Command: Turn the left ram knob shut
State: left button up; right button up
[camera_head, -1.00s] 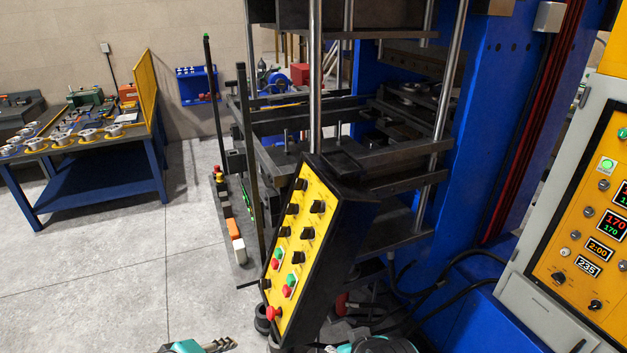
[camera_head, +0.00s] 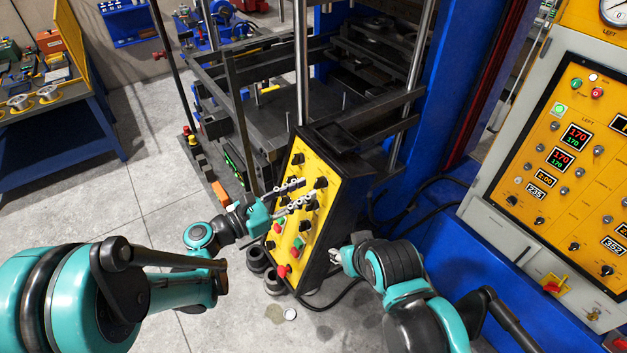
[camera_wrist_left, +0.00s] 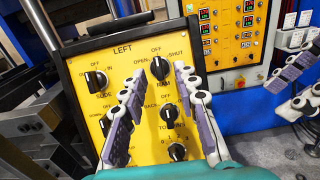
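The yellow left control panel (camera_head: 292,225) stands tilted in its black housing and carries several black knobs. In the left wrist view it is labelled LEFT, and the RAM knob (camera_wrist_left: 160,68) has OPEN, OFF and SHUT marks around it. That knob is at the panel's upper right in the head view (camera_head: 320,183). My left gripper (camera_head: 288,197) is open in front of the panel. In the left wrist view its fingers (camera_wrist_left: 157,108) are spread, with the knob beyond and between their tips; contact is not evident. My right gripper (camera_head: 338,258) is beside the panel's lower right; its fingers look apart.
Other knobs, including the one left of RAM (camera_wrist_left: 95,80), sit close by. Green and red buttons (camera_head: 281,270) are lower on the panel. The press frame (camera_head: 280,105) stands behind, and a grey cabinet with displays (camera_head: 560,150) stands at right. A blue workbench (camera_head: 60,130) is at left.

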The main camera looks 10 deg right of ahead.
aim_at(315, 184)
pick_arm(q)
jog(key=x, duration=0.2)
jog(key=shift+w+d, duration=0.25)
jog(key=shift+d, duration=0.05)
jog(key=shift+w+d, duration=0.1)
jog(key=shift+d, duration=0.45)
grip_shut()
